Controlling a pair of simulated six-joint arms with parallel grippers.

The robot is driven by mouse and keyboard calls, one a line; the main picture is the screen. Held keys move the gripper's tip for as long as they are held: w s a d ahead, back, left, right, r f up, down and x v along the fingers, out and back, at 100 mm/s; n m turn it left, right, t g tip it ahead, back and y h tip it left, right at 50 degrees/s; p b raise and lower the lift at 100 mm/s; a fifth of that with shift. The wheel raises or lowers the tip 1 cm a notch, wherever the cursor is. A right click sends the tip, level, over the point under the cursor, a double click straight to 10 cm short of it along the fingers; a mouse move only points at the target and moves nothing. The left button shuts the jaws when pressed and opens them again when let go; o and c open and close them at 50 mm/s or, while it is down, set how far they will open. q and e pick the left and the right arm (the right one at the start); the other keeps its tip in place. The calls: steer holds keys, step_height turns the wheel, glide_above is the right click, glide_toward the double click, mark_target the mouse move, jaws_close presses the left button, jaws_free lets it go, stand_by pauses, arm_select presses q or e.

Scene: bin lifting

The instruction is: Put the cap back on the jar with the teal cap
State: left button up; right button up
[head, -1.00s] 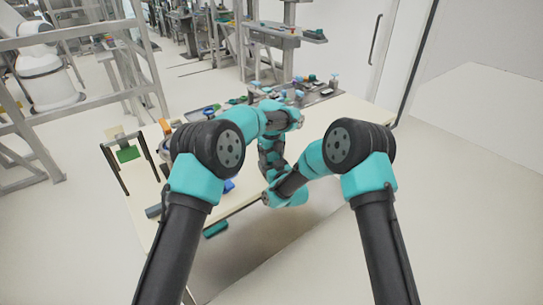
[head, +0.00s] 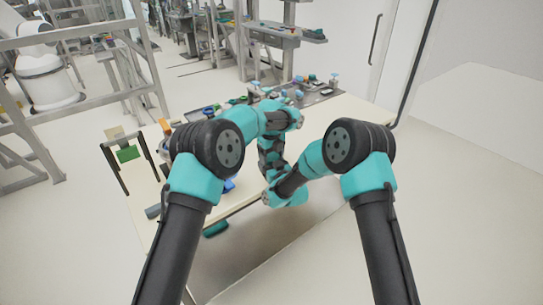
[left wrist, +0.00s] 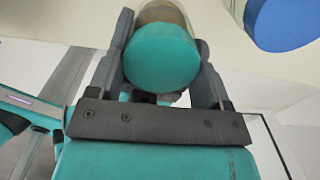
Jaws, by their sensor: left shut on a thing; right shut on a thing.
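In the left wrist view, a round teal cap (left wrist: 160,58) sits between the two fingers of my left gripper (left wrist: 162,50), which is shut on it. In the head view my arms hide the left gripper, the cap and the jar. My right gripper and what it holds cannot be made out.
A blue round thing (left wrist: 283,22) is at the top right in the left wrist view. The pale table (head: 345,112) carries several small items along its back. A stand with a green panel (head: 128,154) is at its left. My two arms are close together over the front edge.

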arm_select(q)
steer(key=shift+f, duration=0.35)
stand_by(1.3)
steer(key=shift+a+f, duration=0.15)
steer(key=shift+f, duration=0.4)
stand_by(1.0)
steer(key=o, duration=0.6)
steer(key=shift+o, duration=0.2)
steer(key=shift+r, duration=2.3)
steer(key=shift+r, duration=0.1)
steer(key=c, duration=1.2)
steer(key=shift+f, duration=0.7)
